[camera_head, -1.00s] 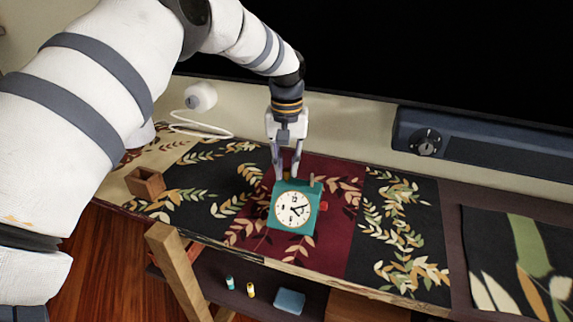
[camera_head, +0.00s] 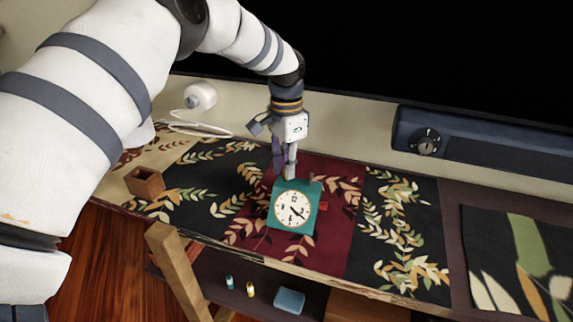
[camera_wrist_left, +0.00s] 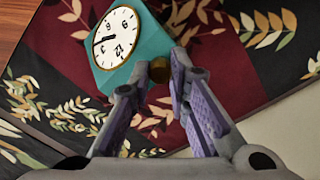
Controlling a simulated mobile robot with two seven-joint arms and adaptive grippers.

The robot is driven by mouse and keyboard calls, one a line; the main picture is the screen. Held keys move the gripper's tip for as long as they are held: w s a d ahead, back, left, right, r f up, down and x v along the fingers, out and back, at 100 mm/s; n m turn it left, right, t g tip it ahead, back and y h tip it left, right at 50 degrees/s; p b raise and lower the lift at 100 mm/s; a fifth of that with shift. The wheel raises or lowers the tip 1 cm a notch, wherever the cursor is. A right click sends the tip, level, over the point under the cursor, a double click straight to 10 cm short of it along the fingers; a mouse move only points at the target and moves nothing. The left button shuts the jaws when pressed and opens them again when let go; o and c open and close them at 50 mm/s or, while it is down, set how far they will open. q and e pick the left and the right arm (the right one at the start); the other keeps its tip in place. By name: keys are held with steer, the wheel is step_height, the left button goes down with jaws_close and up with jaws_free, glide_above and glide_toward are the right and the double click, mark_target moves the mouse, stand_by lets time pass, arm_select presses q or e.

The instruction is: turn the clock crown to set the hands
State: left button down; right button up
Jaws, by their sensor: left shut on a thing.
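The teal clock (camera_head: 294,207) stands on the dark red part of the patterned cloth, its round white dial facing the front edge. It also shows in the left wrist view (camera_wrist_left: 150,50). Its hands point toward the lower right of the dial in the head view. My left gripper (camera_head: 287,176) comes down from above and is shut on the brass crown (camera_wrist_left: 159,70) at the clock's top. The fingers mostly hide the crown in the head view. My right gripper is not in view.
A small brown open box (camera_head: 145,183) stands at the cloth's left. A white round device (camera_head: 200,97) with a cable lies behind it. A dark blue bar with a dial (camera_head: 470,142) stands at the back right. The cloth right of the clock is clear.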

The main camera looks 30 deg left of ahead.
arm_select(q)
steer(key=m, duration=1.2)
stand_by(0.6)
steer(key=c, duration=1.5)
jaws_free()
step_height(320, 180, up, 12)
